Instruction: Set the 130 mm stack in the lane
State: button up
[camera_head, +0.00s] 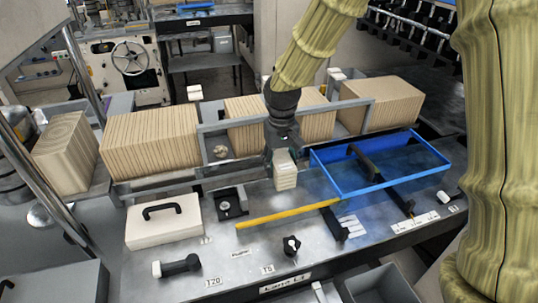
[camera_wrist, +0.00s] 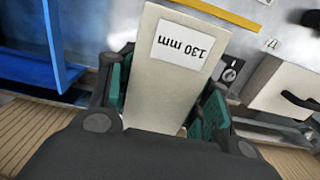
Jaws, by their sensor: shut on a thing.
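My gripper (camera_head: 284,155) is shut on the 130 mm stack (camera_head: 286,180), a pale block held above the metal bench. In the wrist view the stack (camera_wrist: 160,85) sits between the green finger pads, its "130 mm" label upside down in the picture. A plate reading "Lane L1" (camera_head: 285,283) is on the bench's front edge. Behind the gripper, large brown stacks (camera_head: 150,140) stand in a row behind a grey rail (camera_head: 240,177). I cannot tell whether the held stack touches anything below.
A blue-rimmed tray (camera_head: 325,178) lies right of the gripper, with black handles over and beside it. A yellow bar (camera_head: 288,214) crosses the bench in front. A white box with a black handle (camera_head: 163,228) stands left. Knobs (camera_head: 291,245) line the front.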

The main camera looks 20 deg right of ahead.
jog(key=shift+s+a+f, duration=0.1)
jog(key=shift+s+a, duration=0.15)
jog(key=shift+s, duration=0.35)
jog(key=shift+s+a, duration=0.3)
jog(key=shift+a+f, duration=0.15)
jog(key=shift+a, duration=0.1)
jog(key=shift+w+a+f, duration=0.15)
jog(key=shift+w+f, duration=0.65)
jog(key=shift+f, duration=0.15)
jog(key=shift+w+f, duration=0.15)
jog(key=shift+f, duration=0.15)
jog(key=shift+d+f, duration=0.2)
jog(key=shift+d, duration=0.1)
jog(key=shift+s+f+b, duration=0.15)
jog(key=shift+s+b, duration=0.25)
jog(key=shift+s, duration=0.25)
jog(key=shift+a+f, duration=0.2)
jog(key=f+b, duration=0.1)
jog(key=f, duration=0.1)
jog(key=f+b, duration=0.1)
jog(key=f, duration=0.1)
jog(key=shift+w+b, duration=0.3)
jog(key=shift+s+d+f, duration=0.15)
jog(key=shift+f, duration=0.35)
jog(key=shift+f+b, duration=0.75)
jog(key=shift+f, duration=0.7)
